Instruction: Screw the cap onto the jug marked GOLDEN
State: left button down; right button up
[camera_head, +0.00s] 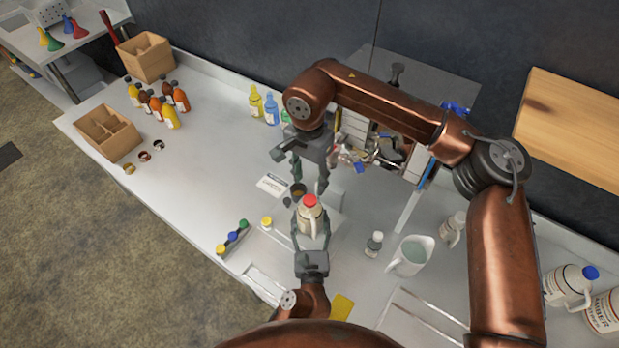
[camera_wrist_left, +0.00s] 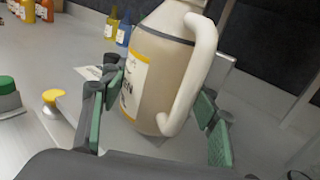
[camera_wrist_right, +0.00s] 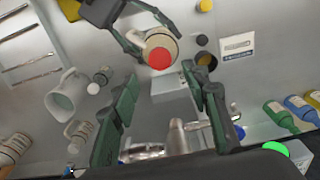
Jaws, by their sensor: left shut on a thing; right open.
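A cream jug (camera_head: 311,222) with a red cap (camera_head: 310,201) on its top stands upright on the counter. In the left wrist view the jug (camera_wrist_left: 165,75) shows its white handle and a yellow-edged label of which only the last letters, like "EN", show. My left gripper (camera_head: 311,229) is shut on the jug, one finger on either side of its body. My right gripper (camera_head: 309,180) is open and empty, above and behind the jug. In the right wrist view the red cap (camera_wrist_right: 160,58) shows just beyond the open fingertips. Whether the cap is seated cannot be told.
A yellow cap (camera_head: 266,222) and a strip of coloured caps (camera_head: 233,237) lie left of the jug. A blue-capped jug (camera_head: 567,284) is at far right. Boxes and bottles stand at the left.

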aim_at(310, 199)
jog(key=shift+f, duration=3.95)
grip_shut()
jog(key=m, duration=0.6)
jog(key=shift+d, duration=0.1)
jog(key=shift+o, duration=0.3)
grip_release()
jog(key=shift+r, duration=0.1)
